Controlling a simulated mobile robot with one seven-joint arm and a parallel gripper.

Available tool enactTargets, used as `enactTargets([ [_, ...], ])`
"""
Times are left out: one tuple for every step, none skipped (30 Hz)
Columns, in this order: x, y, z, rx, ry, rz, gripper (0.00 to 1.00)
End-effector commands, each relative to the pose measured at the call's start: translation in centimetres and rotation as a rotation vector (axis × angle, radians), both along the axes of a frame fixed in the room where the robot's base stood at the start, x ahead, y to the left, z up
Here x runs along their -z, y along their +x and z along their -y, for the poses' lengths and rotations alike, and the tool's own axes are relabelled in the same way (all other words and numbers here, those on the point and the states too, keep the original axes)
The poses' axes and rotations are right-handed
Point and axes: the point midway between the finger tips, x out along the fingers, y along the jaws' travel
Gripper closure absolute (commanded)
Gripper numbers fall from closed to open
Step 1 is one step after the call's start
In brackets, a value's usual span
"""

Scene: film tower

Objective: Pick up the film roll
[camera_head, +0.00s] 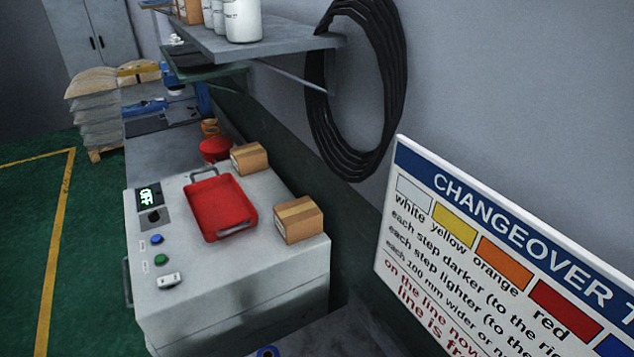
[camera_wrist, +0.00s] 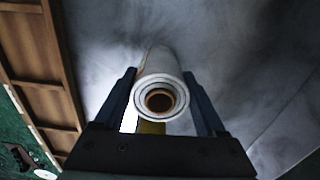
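In the wrist view, a pale film roll (camera_wrist: 160,66) with a brown hollow core points its round end toward the camera. It lies between the two dark blue fingers of my gripper (camera_wrist: 159,71), and its far end reaches beyond the fingertips. The fingers stand apart on either side of it. A narrow gap shows left of the near end; whether the fingertips touch the roll I cannot tell. A yellowish piece (camera_wrist: 151,127) shows under the roll, partly hidden by the gripper body. Neither the roll nor my gripper can be made out in the head view.
In the head view, a grey machine (camera_head: 240,290) carries a red tray (camera_head: 221,206) and two cardboard boxes (camera_head: 299,219) (camera_head: 249,158). A shelf (camera_head: 290,42), coiled black hose (camera_head: 318,100) and sign (camera_head: 500,260) line the right wall. Green floor (camera_head: 90,270) is open at left. A wooden pallet-like frame (camera_wrist: 45,75) is left in the wrist view.

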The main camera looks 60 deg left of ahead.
Motion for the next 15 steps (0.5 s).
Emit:
enactTargets([
  [-0.01,0.00,0.00,0.000,0.000,0.000,0.38],
  [-0.01,0.00,0.01,0.000,0.000,0.000,0.43],
  [-0.01,0.00,0.00,0.000,0.000,0.000,0.50],
  [-0.01,0.00,0.00,0.000,0.000,0.000,0.56],
  [-0.01,0.00,0.01,0.000,0.000,0.000,0.61],
  [-0.01,0.00,0.01,0.000,0.000,0.000,0.68],
  [-0.02,0.00,0.01,0.000,0.000,0.000,0.74],
  [-0.02,0.00,0.01,0.000,0.000,0.000,0.79],
  [-0.02,0.00,0.01,0.000,0.000,0.000,0.86],
  [-0.02,0.00,0.01,0.000,0.000,0.000,0.92],
  [-0.02,0.00,0.01,0.000,0.000,0.000,0.97],
  [-0.06,0.03,-0.02,0.000,0.000,0.001,0.97],
  [-0.06,0.03,-0.02,0.000,0.000,0.001,0.98],
  [-0.06,0.03,-0.02,0.000,0.000,0.001,0.98],
  [-0.06,0.03,-0.02,0.000,0.000,0.001,0.98],
])
